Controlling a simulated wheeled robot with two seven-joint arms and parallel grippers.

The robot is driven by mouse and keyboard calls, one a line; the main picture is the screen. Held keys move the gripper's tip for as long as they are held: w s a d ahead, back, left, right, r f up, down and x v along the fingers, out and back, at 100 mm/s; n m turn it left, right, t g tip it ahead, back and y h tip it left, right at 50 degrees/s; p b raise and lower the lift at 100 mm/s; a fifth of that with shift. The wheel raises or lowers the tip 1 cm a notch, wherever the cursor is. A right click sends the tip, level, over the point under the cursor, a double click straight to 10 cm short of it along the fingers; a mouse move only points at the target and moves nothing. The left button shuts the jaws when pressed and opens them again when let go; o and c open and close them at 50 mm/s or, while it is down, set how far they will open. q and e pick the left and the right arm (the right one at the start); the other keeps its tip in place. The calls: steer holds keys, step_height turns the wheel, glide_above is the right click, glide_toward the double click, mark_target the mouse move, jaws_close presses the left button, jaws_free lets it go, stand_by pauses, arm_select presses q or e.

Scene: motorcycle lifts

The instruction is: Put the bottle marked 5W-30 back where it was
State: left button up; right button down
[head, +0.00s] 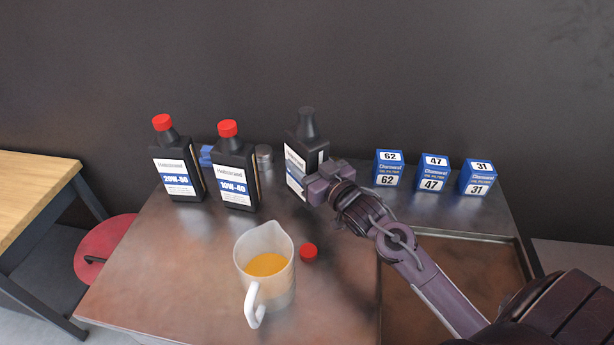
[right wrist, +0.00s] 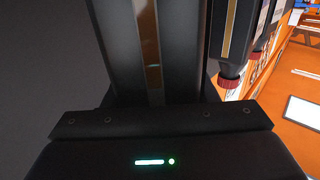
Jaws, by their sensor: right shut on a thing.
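A black bottle (head: 306,128) with no red cap on its neck stands about upright at the back middle of the metal table. My right gripper (head: 318,186) is shut on it from the front right and hides part of its white and blue label, so its marking cannot be read. In the right wrist view the dark bottle (right wrist: 152,50) with a narrow level strip fills the space before the gripper. I cannot tell whether its base touches the table. A loose red cap (head: 308,252) lies on the table in front. My left gripper is not in view.
Bottles marked 20W-50 (head: 178,170) and 10W-40 (head: 237,178), both red-capped, stand left. A metal can (head: 264,157) is behind. A jug of amber liquid (head: 262,240) stands in front. Blue boxes 62 (head: 389,168), 47 (head: 432,172), 31 (head: 477,178) and a tray (head: 450,237) are right.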

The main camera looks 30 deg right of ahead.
steer(key=shift+f, duration=0.55)
step_height(320, 180, down, 3)
steer(key=shift+r, duration=0.2)
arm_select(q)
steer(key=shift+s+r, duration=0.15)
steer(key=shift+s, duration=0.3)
arm_select(e)
steer(key=shift+f, duration=0.4)
steer(key=shift+f, duration=0.1)
steer(key=c, duration=1)
jaws_free()
steer(key=shift+f, duration=0.15)
steer(key=o, duration=0.4)
steer(key=shift+s, duration=0.1)
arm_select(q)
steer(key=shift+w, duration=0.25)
